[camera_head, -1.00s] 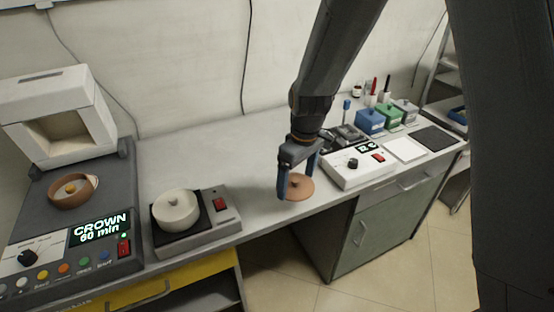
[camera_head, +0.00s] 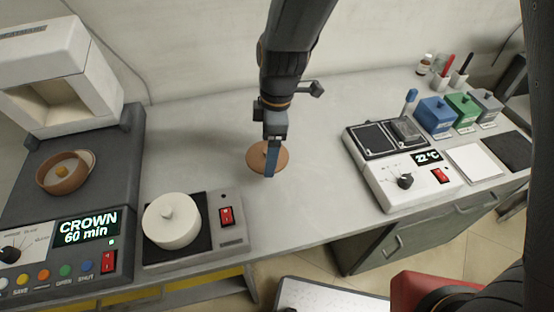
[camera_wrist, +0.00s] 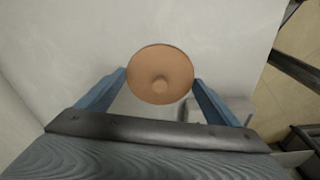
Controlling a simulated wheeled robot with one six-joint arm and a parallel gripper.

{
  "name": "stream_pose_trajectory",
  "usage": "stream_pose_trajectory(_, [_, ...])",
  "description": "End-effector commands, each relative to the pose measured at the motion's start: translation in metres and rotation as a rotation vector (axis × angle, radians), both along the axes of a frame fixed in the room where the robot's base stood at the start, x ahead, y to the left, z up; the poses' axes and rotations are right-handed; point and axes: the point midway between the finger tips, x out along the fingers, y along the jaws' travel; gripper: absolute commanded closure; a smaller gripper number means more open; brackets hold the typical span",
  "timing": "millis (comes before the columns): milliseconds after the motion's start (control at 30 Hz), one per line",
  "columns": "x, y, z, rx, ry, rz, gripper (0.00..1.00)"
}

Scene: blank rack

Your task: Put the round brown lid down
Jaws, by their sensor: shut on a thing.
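The round brown lid (camera_head: 262,148) has a small knob at its middle and is level over the grey worktop. In the wrist view the lid (camera_wrist: 160,62) lies between my two blue fingers, which meet its rim on opposite sides. My gripper (camera_head: 268,168) is shut on the lid and points down; it also shows in the wrist view (camera_wrist: 161,80). I cannot tell whether the lid touches the worktop or is a little above it. One finger covers part of it in the head view.
A white lidded pot (camera_head: 171,222) stands on a hotplate (camera_head: 230,240) to the left. A brown bowl (camera_head: 60,182) sits on the dark unit at far left. A white device (camera_head: 395,185) stands to the right. The worktop (camera_head: 312,200) between is clear.

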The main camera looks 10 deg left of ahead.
Motion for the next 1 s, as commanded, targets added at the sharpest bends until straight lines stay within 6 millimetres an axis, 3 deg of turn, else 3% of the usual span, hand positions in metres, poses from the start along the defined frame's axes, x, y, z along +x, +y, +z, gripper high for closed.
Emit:
stream_pose_trajectory(500, [0.002, -0.002, -0.051, 0.0, -0.001, -0.006, 0.38])
stream_pose_trajectory(900, [0.002, -0.002, -0.056, 0.0, -0.001, -0.006, 0.38])
stream_pose_trajectory(933, [0.002, -0.002, -0.056, 0.0, -0.001, -0.006, 0.13])
stream_pose_trajectory(1000, [0.002, -0.002, -0.055, 0.0, -0.001, -0.006, 0.01])
